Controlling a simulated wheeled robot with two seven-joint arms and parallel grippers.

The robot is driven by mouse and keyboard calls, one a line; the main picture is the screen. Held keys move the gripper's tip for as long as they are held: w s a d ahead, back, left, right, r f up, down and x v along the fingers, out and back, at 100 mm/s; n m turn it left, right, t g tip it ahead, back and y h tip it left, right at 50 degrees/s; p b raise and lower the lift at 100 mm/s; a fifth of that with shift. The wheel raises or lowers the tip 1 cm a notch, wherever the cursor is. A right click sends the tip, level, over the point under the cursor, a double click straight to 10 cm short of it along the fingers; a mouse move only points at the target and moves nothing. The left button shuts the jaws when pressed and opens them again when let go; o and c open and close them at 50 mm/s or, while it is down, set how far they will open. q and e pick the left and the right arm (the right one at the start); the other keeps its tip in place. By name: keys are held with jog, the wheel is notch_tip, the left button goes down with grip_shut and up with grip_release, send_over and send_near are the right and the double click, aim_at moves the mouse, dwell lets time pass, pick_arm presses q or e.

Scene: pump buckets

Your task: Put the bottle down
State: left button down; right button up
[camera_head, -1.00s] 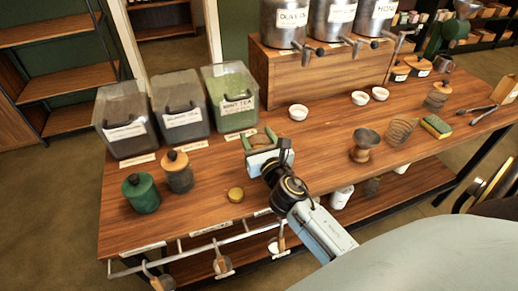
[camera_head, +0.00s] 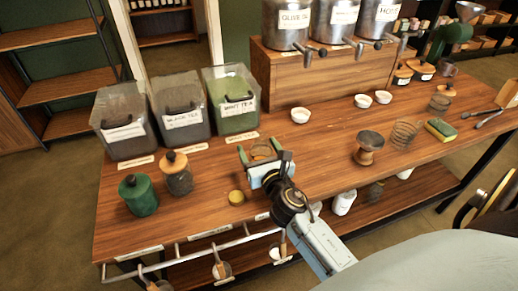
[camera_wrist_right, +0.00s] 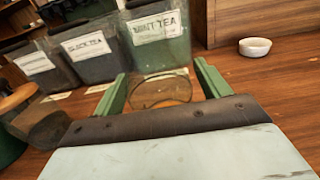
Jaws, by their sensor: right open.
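My right gripper (camera_head: 261,153) is open over the front middle of the wooden table. A round clear glass bottle (camera_wrist_right: 160,91) stands between its two green fingers in the right wrist view. Gaps show between the glass and the fingers. In the head view the bottle (camera_head: 263,150) is small and partly hidden by the gripper, and its base cannot be seen clearly. My left gripper is not in view.
A green jar (camera_head: 139,194), a dark wooden-lidded jar (camera_head: 177,174) and a small yellow lid (camera_head: 236,197) stand to the left. Tea bins (camera_head: 232,100) are behind. A white bowl (camera_head: 300,115) and a wooden cup (camera_head: 369,147) are to the right.

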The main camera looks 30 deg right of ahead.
jog(key=shift+r, duration=0.1)
jog(key=shift+s+r, duration=0.1)
jog(key=shift+r, duration=0.05)
jog(key=b+v, duration=0.1)
jog(key=v, duration=0.9)
jog(key=shift+s+a, duration=0.15)
jog(key=shift+s, duration=0.05)
jog(key=shift+s+a, duration=0.15)
jog(key=shift+s, duration=0.5)
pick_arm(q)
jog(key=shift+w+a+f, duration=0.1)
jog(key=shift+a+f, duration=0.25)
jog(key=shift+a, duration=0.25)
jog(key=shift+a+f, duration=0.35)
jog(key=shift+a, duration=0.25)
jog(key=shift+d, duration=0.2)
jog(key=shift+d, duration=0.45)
